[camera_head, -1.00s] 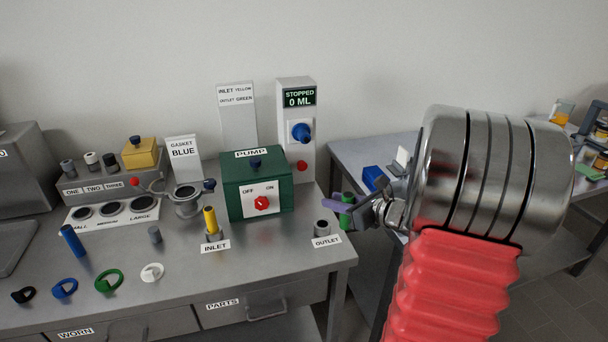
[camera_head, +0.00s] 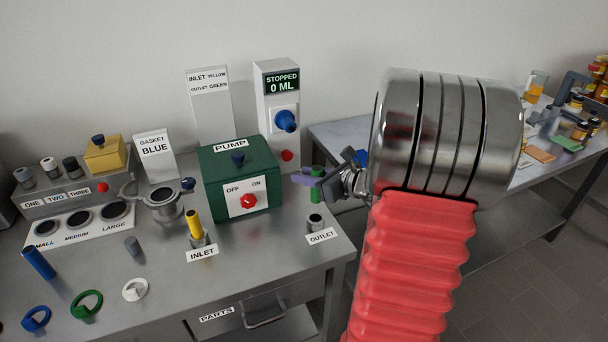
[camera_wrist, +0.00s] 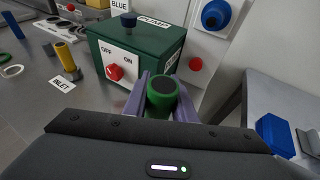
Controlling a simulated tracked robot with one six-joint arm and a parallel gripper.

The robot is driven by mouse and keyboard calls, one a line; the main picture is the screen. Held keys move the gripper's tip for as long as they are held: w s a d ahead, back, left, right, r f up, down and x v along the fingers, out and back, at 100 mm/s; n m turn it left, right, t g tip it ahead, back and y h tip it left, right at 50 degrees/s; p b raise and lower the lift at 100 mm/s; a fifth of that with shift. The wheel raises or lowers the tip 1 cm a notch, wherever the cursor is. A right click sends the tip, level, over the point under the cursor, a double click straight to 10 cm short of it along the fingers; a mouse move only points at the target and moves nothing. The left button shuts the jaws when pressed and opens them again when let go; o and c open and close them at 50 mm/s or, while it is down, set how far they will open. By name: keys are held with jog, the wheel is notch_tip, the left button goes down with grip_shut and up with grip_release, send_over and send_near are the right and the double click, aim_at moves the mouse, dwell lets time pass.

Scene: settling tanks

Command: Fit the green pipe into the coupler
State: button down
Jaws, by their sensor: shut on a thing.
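My gripper (camera_head: 316,179) is shut on the green pipe (camera_head: 316,190), with its purple fingers on either side of the pipe. The pipe is upright, and in the wrist view its dark top end (camera_wrist: 163,88) shows between the fingers (camera_wrist: 160,100). The outlet coupler (camera_head: 314,223) is a short grey socket with a dark open top, by the OUTLET label. In the head view the pipe appears just above and behind the coupler, apart from it. The coupler is hidden in the wrist view.
The green pump box (camera_head: 241,178) stands left of my gripper, with a red switch. The inlet coupler (camera_head: 197,241) holds a yellow pipe (camera_head: 194,223). The white meter column (camera_head: 278,112) stands behind. Coloured gasket rings (camera_head: 86,304) lie at the front left.

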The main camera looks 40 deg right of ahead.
jog(key=shift+s+f, duration=0.1)
jog(key=shift+f, duration=2.8)
jog(key=shift+f, duration=2)
jog(key=c, duration=1.4)
grip_release()
jog(key=shift+s, duration=0.1)
jog(key=v, duration=1.3)
jog(key=shift+s+r, duration=0.1)
jog(key=shift+s, duration=0.15)
